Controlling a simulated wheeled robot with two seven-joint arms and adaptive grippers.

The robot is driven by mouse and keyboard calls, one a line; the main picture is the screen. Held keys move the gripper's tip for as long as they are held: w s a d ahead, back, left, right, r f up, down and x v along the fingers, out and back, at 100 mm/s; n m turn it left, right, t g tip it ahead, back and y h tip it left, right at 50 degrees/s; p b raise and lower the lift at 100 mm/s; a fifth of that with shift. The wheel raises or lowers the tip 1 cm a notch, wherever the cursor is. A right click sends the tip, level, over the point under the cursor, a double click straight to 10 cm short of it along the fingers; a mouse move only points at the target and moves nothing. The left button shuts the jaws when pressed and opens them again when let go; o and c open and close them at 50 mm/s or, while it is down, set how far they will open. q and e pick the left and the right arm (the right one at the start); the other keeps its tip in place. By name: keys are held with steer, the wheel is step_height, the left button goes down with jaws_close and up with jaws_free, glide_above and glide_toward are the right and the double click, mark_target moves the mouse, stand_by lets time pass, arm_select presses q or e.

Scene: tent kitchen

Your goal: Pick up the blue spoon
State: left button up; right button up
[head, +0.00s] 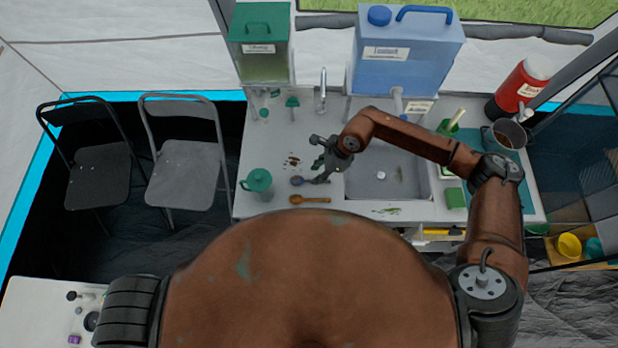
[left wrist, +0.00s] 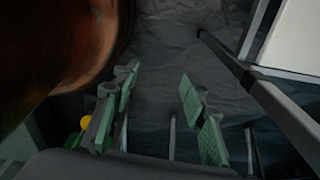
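The blue spoon (head: 297,181) lies on the pale counter, near its front left part, with its dark blue-purple bowl to the left. The right end of the spoon is partly hidden by my right gripper. My right gripper (head: 319,164) reaches in from the right above the counter, just beside and over the spoon's right end. Its fingers look spread and hold nothing that I can see. Whether a finger touches the spoon cannot be told. My left gripper (left wrist: 158,108) shows in the left wrist view, with its green-padded fingers wide apart and empty over the dark floor.
A wooden spoon (head: 310,199) lies just in front of the blue one. A tap (head: 321,90) and a blue water container (head: 405,58) stand behind. Chairs (head: 185,165) stand left.

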mark_target(310, 180)
steer(key=shift+a+f, duration=0.1)
steer(key=shift+f, duration=0.35)
steer(key=x, duration=0.2)
steer(key=p+x, duration=0.1)
steer(key=x, duration=0.2)
steer(key=shift+w+d, duration=0.25)
arm_select(q)
steer(key=shift+w+r, duration=0.7)
steer(key=shift+w, duration=0.15)
steer(key=shift+s+f, duration=0.2)
steer(key=shift+s, duration=0.05)
arm_select(e)
steer(key=shift+f, duration=0.15)
jaws_close()
